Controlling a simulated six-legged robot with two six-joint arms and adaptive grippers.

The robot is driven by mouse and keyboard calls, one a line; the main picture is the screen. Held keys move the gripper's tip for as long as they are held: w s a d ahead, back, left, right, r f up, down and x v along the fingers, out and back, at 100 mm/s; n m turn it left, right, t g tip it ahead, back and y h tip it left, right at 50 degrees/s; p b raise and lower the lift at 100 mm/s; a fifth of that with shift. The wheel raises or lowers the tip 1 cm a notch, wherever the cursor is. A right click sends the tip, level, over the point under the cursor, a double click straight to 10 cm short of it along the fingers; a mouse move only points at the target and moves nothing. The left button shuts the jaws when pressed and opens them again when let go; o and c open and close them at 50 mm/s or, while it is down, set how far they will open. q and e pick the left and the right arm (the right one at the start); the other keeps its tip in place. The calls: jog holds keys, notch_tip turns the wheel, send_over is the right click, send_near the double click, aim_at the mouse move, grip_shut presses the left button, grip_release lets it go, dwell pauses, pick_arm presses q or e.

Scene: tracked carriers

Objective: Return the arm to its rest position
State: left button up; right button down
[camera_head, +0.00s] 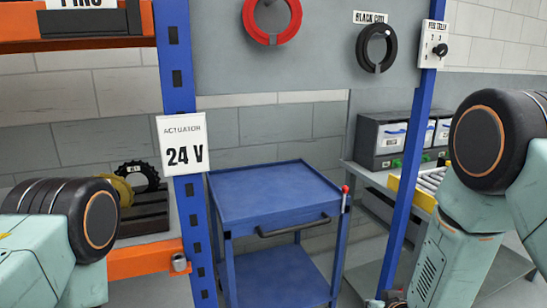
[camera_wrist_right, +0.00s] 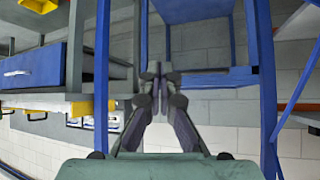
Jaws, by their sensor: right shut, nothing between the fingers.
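My right arm (camera_head: 475,215) comes in from the right in the head view, its forearm pointing down towards the bottom edge. In the right wrist view my right gripper (camera_wrist_right: 160,88) is shut, its fingers together with nothing between them. It appears clear of the surfaces around it. My left arm (camera_head: 60,240) shows at the lower left of the head view, bent at a dark joint. Its gripper is out of the frame.
A blue cart (camera_head: 275,200) stands in the middle. Blue uprights flank it, one with a "24 V" sign (camera_head: 183,143). A red coil (camera_head: 272,38) and a black coil (camera_head: 377,48) hang on a grey panel. Grey bins (camera_head: 380,142) stand on a bench at right.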

jog(key=s+f+g, duration=0.3)
jog(key=s+f, duration=0.1)
jog(key=s, duration=0.8)
jog(key=s+f+g+b, duration=0.1)
jog(key=s+f+g, duration=0.2)
jog(key=s, duration=0.9)
jog(key=s+f+g, duration=0.3)
jog(key=s+f, duration=0.3)
jog(key=s, duration=0.6)
jog(key=shift+s+f+g, duration=0.15)
jog(key=shift+f+g, duration=0.25)
